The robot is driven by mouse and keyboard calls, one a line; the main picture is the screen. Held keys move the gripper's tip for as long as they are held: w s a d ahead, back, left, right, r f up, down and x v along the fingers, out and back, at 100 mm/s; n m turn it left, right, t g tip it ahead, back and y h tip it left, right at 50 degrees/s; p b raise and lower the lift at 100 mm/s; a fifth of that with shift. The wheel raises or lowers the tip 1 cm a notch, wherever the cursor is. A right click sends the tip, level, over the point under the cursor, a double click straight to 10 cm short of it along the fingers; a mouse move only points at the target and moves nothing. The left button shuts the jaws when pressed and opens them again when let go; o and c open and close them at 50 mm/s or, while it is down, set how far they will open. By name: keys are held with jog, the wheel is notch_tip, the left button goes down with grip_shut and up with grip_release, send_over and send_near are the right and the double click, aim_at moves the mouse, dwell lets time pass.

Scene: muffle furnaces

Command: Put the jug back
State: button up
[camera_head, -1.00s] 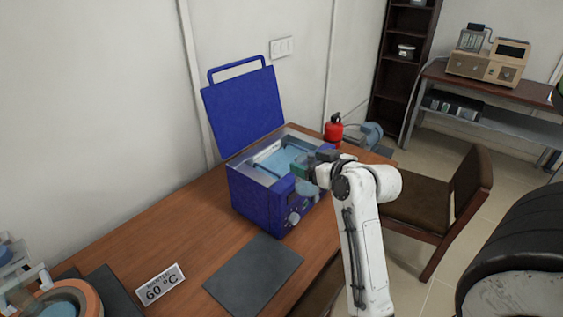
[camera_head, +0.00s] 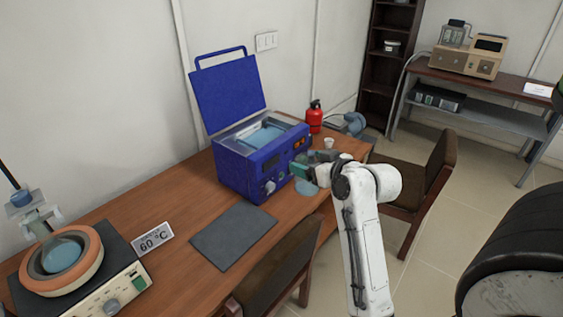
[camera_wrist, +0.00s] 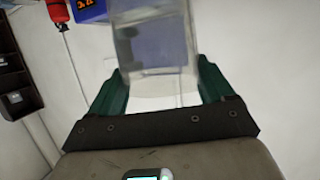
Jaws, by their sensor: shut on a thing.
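My gripper (camera_head: 303,167) is shut on a clear jug; its green fingers also show in the wrist view (camera_wrist: 160,97). The jug (camera_wrist: 155,45) is see-through and sits between the fingers in the wrist view. In the head view its bluish lower part (camera_head: 307,187) hangs under the gripper, just right of the blue water bath (camera_head: 243,177). The bath stands on the wooden table with its blue lid (camera_head: 228,92) raised and pale blue water (camera_head: 262,136) inside. Part of the jug is hidden by my gripper.
A dark grey mat (camera_head: 233,236) lies bare on the table in front of the bath. A 60 °C sign (camera_head: 153,239) and a round heating bath (camera_head: 62,262) stand to the left. A small white cup (camera_head: 328,142) and red extinguisher (camera_head: 315,117) are behind. Chairs (camera_head: 420,180) stand along the table.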

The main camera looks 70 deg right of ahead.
jog(key=w+a+f+n+t+y, duration=0.1)
jog(key=w+a+f, duration=0.4)
jog(key=a, duration=0.8)
jog(key=w+a+f+n+y, duration=0.3)
jog(key=w+a+f+y, duration=0.1)
jog(key=a+f, duration=0.8)
jog(key=w+a+f+n+t+y, duration=0.1)
jog(key=w+a+f, duration=0.5)
jog(key=a, duration=1)
notch_tip(320, 180, down, 2)
jog(key=shift+f+n+t+y, duration=0.25)
jog(key=shift+n+t+y, duration=0.05)
jog(key=shift+n+y, duration=0.65)
